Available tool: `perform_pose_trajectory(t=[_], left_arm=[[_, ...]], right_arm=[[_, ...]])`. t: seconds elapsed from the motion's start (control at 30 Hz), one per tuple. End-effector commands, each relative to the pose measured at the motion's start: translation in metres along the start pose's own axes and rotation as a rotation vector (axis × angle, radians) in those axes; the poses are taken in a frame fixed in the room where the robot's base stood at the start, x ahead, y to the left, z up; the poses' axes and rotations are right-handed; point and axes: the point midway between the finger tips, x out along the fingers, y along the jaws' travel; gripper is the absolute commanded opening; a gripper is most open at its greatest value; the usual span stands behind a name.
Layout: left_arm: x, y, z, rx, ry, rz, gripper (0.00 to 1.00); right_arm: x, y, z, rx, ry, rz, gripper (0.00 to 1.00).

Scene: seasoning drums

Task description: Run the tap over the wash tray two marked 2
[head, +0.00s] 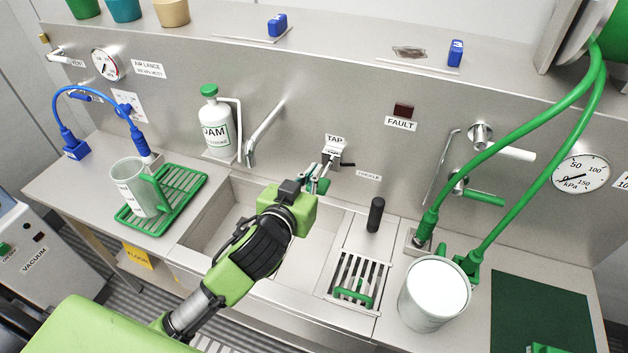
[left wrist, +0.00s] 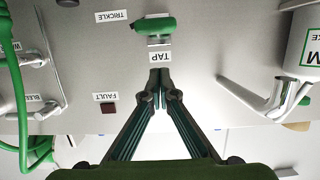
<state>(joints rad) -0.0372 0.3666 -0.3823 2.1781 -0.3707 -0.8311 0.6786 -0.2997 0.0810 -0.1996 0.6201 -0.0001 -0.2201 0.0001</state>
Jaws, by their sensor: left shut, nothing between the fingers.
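The tap control (head: 332,152) is on the back panel under a TAP label. In the left wrist view, which is upside down, a green lever (left wrist: 155,25) sits between the TAP and TRICKLE labels. My left gripper (head: 318,183) is shut and empty, its fingertips close to the tap control in the head view. In the left wrist view the gripper's fingertips (left wrist: 158,90) overlap the panel near the TAP label; contact cannot be told. A metal spout (head: 264,132) reaches over the steel basin (head: 208,222). My left arm hides part of the basin. I cannot make out a tray marked 2.
A white pitcher (head: 135,187) stands on a green rack (head: 190,197) at left.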

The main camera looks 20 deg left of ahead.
Motion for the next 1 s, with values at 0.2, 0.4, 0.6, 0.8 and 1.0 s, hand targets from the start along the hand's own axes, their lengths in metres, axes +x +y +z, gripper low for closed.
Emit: perform_pose_trajectory(t=[0.2, 0.4, 0.6, 0.8, 1.0], left_arm=[[0.011, 0.000, 0.028, 0.000, -0.005, 0.000, 0.00], [0.013, 0.000, 0.039, 0.000, -0.002, 0.000, 0.00], [0.013, 0.001, 0.040, 0.000, -0.001, 0.001, 0.00], [0.014, 0.001, 0.042, -0.001, 0.004, 0.001, 0.00], [0.016, 0.002, 0.054, -0.005, 0.051, 0.003, 0.00]], right_arm=[[-0.008, 0.000, -0.001, 0.000, 0.001, 0.000, 0.52], [-0.009, 0.000, -0.002, 0.001, 0.001, 0.000, 0.52], [-0.009, 0.000, -0.001, 0.001, 0.001, 0.000, 0.52], [-0.004, 0.000, -0.001, 0.000, 0.001, 0.000, 0.52], [0.024, -0.001, 0.002, 0.000, 0.001, -0.001, 0.52]])
